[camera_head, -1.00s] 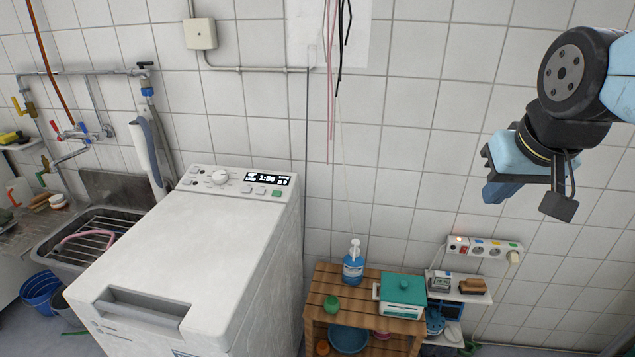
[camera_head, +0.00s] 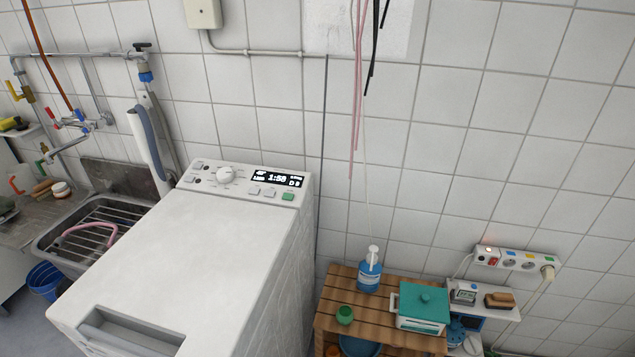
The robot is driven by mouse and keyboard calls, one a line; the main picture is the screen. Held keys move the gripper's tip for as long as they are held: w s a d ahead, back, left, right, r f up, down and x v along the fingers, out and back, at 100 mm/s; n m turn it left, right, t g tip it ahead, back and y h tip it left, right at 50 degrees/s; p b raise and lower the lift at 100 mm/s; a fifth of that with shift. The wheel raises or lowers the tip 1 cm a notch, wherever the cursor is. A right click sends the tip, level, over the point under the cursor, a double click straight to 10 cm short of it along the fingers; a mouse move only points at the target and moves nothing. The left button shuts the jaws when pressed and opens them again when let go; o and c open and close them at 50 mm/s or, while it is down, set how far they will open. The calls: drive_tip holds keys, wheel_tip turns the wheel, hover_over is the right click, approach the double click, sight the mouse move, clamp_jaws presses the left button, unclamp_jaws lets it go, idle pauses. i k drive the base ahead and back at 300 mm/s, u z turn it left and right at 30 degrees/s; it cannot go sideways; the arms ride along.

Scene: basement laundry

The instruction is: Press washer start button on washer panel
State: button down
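The white top-loading washer (camera_head: 190,250) stands left of centre, with its panel (camera_head: 215,180) along the back edge of its top. The panel has a round dial (camera_head: 226,173), a lit display (camera_head: 277,179) reading about 1:58, and several small grey buttons. A green button (camera_head: 288,197) sits at the panel's right end, just below the display. The panel is unobstructed. My gripper and arm are out of view.
A wooden slatted shelf (camera_head: 375,318) right of the washer holds a blue soap bottle, a green cup and a teal-lidded box. A metal sink (camera_head: 55,240) is at left. Strings (camera_head: 358,100) hang before the tiled wall. A power strip (camera_head: 515,259) is at right.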

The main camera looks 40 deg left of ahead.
sight(287, 196)
drive_tip(key=u, duration=0.15)
drive_tip(key=k, duration=1.5)
drive_tip(key=u, duration=1.2)
drive_tip(key=i, duration=1)
drive_tip(key=z, duration=0.05)
